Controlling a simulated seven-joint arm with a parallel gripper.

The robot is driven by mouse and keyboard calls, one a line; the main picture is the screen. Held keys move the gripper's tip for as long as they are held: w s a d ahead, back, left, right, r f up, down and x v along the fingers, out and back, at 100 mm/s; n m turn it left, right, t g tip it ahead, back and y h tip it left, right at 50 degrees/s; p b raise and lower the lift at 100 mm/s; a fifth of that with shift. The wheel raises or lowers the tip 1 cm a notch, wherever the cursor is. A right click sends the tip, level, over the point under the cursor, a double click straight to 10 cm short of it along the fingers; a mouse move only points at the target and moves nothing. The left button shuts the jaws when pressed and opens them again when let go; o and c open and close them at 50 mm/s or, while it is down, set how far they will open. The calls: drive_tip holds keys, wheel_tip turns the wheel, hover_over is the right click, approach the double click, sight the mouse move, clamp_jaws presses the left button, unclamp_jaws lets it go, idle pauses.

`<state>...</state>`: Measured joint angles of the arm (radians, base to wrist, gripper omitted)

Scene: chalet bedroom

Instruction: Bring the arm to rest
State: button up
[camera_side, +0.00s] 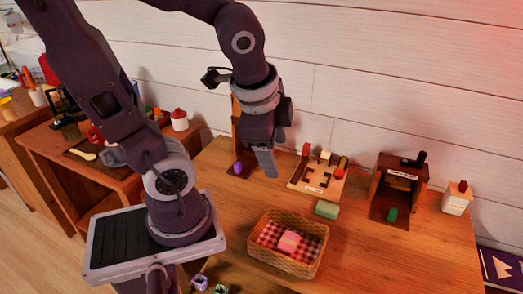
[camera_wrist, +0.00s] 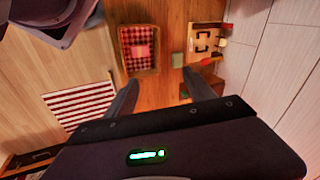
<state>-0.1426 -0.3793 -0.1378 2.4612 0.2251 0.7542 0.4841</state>
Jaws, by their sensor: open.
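My gripper (camera_side: 264,170) hangs above the back of the wooden table (camera_side: 375,265), pointing down, with nothing visible held in it. In the wrist view my gripper (camera_wrist: 162,92) shows its two fingers spread wide apart, with bare table between them. The fingers are clear of the wicker basket (camera_side: 259,252) and of the green block (camera_side: 327,209) beside it. A pink object (camera_side: 289,242) lies on the red checked cloth in the basket.
A board with dark shapes (camera_side: 306,184) stands right of my gripper. A dark wooden box (camera_side: 402,170) and a white jar (camera_side: 456,199) are farther right. A purple object (camera_side: 238,168) is close on the left. The table's front right is clear.

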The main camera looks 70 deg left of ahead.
drive_tip(key=s+d+r+n+t+h, duration=0.2)
drive_tip(key=s+d+r+n, duration=0.2)
drive_tip(key=n, duration=0.3)
drive_tip(key=shift+s+r, duration=0.25)
drive_tip(key=shift+s, duration=0.15)
idle(0.6)
